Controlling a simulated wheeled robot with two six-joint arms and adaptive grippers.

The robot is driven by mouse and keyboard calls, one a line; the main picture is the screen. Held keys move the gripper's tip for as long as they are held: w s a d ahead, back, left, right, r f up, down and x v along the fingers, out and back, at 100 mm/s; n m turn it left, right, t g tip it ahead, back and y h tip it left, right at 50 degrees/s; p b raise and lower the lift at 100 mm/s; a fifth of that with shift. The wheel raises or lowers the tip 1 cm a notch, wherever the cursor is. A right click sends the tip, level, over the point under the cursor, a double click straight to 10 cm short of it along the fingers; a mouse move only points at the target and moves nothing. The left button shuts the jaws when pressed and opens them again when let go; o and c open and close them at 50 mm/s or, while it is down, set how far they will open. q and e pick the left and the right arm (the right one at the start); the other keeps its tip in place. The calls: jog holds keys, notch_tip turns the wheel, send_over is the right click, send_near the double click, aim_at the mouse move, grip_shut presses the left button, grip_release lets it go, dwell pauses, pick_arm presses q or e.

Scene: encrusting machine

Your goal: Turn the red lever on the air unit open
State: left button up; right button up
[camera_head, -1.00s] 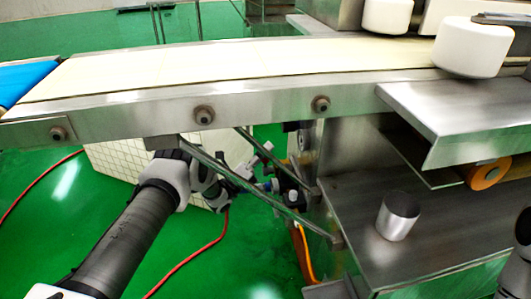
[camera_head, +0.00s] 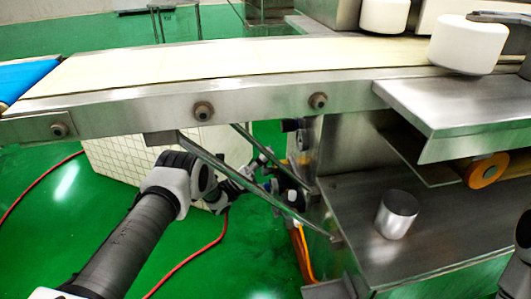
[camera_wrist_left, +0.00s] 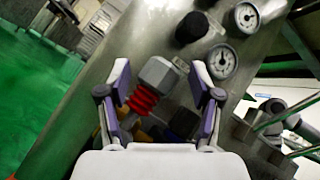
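In the left wrist view, the air unit's metal panel carries two round white gauges (camera_wrist_left: 221,61) and a dark knob (camera_wrist_left: 190,28). A red ribbed part (camera_wrist_left: 142,102) with a grey block (camera_wrist_left: 157,74) at its end lies between the fingers; I cannot tell for certain whether it is the lever. My left gripper (camera_wrist_left: 162,92) is open, with a finger on each side of it and visible gaps. In the head view, my left gripper (camera_head: 266,168) is below the conveyor, close to the air unit (camera_head: 287,182), partly hidden by a slanted brace.
The conveyor (camera_head: 200,70) runs above my left arm. A slanted metal brace (camera_head: 236,178) crosses in front of the gripper. A metal cup (camera_head: 397,214) stands on a steel shelf (camera_head: 350,215). A red hose (camera_head: 200,252) lies on the open green floor.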

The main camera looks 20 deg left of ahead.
pick_arm(q)
jog(key=shift+a, duration=0.1)
jog(key=v, duration=0.7)
jog(key=shift+f, duration=0.25)
jog(key=shift+s, duration=0.15)
